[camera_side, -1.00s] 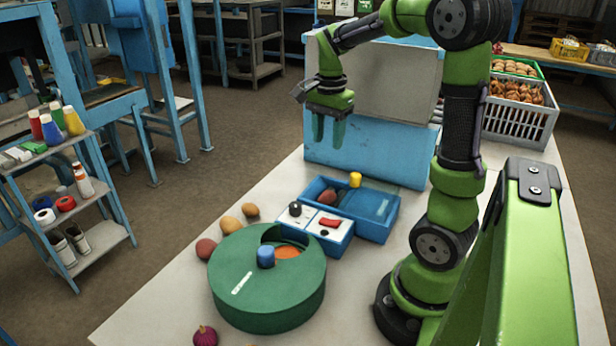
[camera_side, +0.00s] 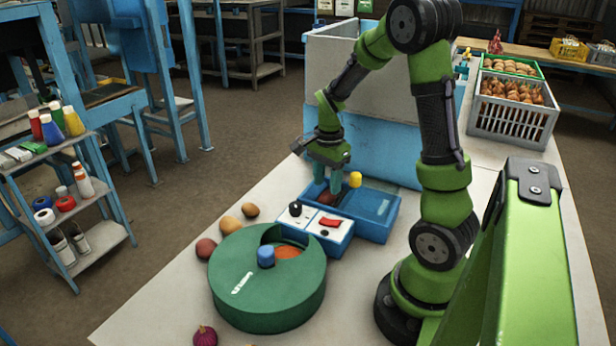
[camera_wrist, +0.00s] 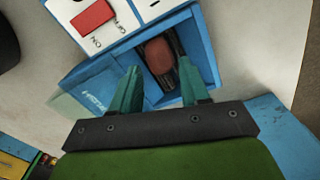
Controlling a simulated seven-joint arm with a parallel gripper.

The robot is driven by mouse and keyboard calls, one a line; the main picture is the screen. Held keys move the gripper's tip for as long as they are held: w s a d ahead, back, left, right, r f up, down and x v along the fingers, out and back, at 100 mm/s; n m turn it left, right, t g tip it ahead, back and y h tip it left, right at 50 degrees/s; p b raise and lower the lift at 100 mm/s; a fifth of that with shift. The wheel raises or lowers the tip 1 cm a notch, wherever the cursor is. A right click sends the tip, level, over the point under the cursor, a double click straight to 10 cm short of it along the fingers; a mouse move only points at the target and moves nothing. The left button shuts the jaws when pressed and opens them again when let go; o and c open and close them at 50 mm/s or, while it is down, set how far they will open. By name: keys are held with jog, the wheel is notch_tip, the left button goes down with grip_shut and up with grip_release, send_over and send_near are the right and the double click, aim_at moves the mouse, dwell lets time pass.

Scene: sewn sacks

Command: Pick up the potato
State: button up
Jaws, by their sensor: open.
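A reddish-brown potato (camera_side: 327,198) lies in the left compartment of the blue box; it also shows in the wrist view (camera_wrist: 160,56), at the top between my fingertips. My gripper (camera_side: 329,187) is open and points down over that compartment, with its teal fingers close to the potato. In the wrist view, one finger of my gripper (camera_wrist: 158,72) is on each side of it, with no hold visible. The fingers partly cover the potato in the side view, and I cannot tell whether they touch it.
The blue box (camera_side: 377,236) has a switch panel (camera_side: 322,228) with a black knob and red switch, and a yellow cap (camera_side: 355,179). A green drum (camera_side: 265,300) stands in front. Several loose vegetables (camera_side: 231,224) lie left. A tall blue-and-grey bin (camera_side: 378,150) stands behind.

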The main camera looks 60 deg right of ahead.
aim_at(327, 193)
notch_tip(327, 193, down, 4)
jog(key=shift+f, duration=0.1)
jog(key=c, duration=0.7)
jog(key=shift+o, duration=0.2)
